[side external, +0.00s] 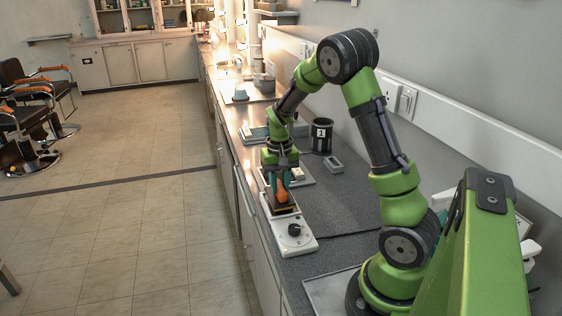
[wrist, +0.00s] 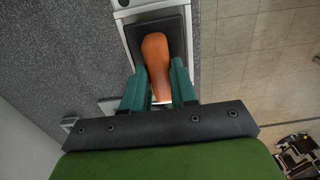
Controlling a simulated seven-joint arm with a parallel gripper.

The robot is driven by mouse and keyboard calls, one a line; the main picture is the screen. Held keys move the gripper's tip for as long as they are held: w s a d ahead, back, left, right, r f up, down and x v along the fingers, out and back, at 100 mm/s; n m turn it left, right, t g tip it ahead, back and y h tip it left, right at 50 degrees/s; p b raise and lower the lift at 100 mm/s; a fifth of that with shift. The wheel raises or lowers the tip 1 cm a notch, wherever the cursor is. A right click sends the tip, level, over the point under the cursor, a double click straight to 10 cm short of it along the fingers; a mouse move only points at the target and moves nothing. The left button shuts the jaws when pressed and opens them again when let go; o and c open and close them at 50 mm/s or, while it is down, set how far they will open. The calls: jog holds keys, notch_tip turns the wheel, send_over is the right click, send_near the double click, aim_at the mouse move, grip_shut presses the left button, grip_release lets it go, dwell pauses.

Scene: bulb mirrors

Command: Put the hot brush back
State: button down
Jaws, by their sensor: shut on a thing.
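My gripper (side external: 278,180) is shut on an orange-handled thing (side external: 282,194), which I take to be the hot brush. In the wrist view the orange handle (wrist: 156,58) lies between the two teal fingers (wrist: 158,88) of my gripper. The handle is over the dark pad (wrist: 178,30) of a white unit (side external: 296,245) with a black knob on top, at the counter's front edge. I cannot tell whether the handle touches the pad. The brush's other end is hidden by the gripper.
A black canister (side external: 321,136) with a white label stands behind the gripper to the right, with a small grey box (side external: 333,166) near it. A blue-grey cup (side external: 240,93) is farther along the counter. The speckled counter (side external: 345,205) is clear right of the unit.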

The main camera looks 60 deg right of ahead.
aim_at(279, 186)
jog(key=shift+f, duration=0.15)
jog(key=c, duration=0.9)
grip_release()
notch_tip(279, 186, up, 12)
jog(key=shift+s+a+r+n+t+y, duration=0.35)
jog(key=shift+s+a+r+n+t, duration=1.15)
jog(key=shift+a, duration=2.15)
jog(key=shift+s+a+r+n+t+y, duration=0.15)
jog(key=shift+s+a+r+t+y, duration=0.5)
jog(key=shift+s+a, duration=2.4)
jog(key=shift+s+a+r+n+t, duration=0.85)
jog(key=shift+s+a+t, duration=0.5)
jog(key=shift+a, duration=2.95)
jog(key=shift+w, duration=0.2)
